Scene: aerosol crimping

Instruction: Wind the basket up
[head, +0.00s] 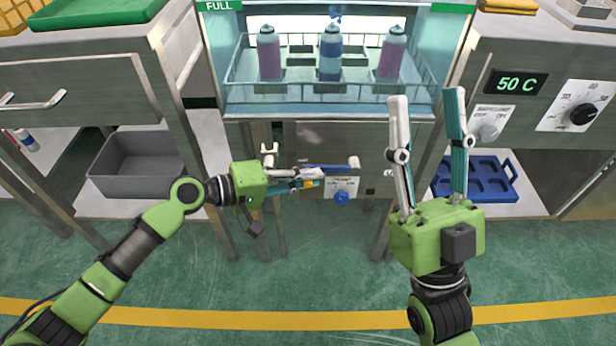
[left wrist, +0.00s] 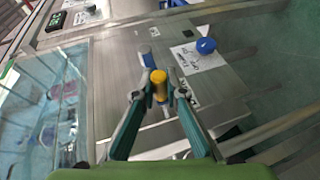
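The wire basket (head: 300,93) is in the lit, water-filled tank at the top centre of the head view. Three spray cans stand in it: two pink ones (head: 268,52) (head: 393,52) and a blue one (head: 330,53). My left gripper (head: 312,178) is at the tank's front panel, its fingers pointing right. In the left wrist view its fingertips close around a yellow crank grip (left wrist: 159,84); a pale shaft shows beyond. The fingers partly hide the crank in the head view. My right gripper (head: 426,93) points up, open and empty, in front of the tank's right side.
A blue knob (head: 341,198) is just below the left fingers. A grey bin (head: 138,165) is on the left shelf, and a blue rack (head: 474,178) is on the right shelf. A display (head: 516,84) reads 50 C. The near floor is clear.

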